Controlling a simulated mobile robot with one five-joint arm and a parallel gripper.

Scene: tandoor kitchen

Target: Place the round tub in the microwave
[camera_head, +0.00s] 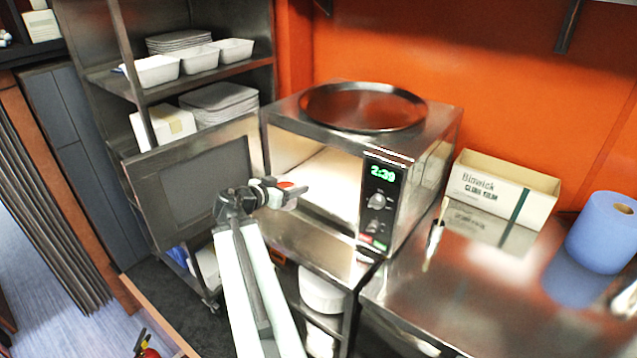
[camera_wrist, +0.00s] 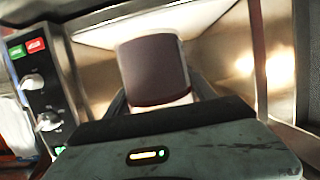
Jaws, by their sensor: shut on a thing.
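The microwave (camera_head: 408,205) stands on a steel counter with its door (camera_head: 188,185) swung open to the left and its lit interior showing. My gripper (camera_head: 280,192) is at the front of the opening, towards its left side. It is shut on the round tub (camera_wrist: 153,70), which shows dark maroon with a pale edge in the wrist view. In the head view the tub is small and partly hidden by the fingers. The wrist view shows the tub in front of the bright cavity, with the microwave's control panel (camera_wrist: 38,90) at the left.
A wide dark pan (camera_head: 362,107) sits on top of the microwave. A cardboard box (camera_head: 500,190) and a blue paper roll (camera_head: 603,235) stand on the steel counter at the right. A shelf rack with white trays (camera_head: 199,58) is behind the open door.

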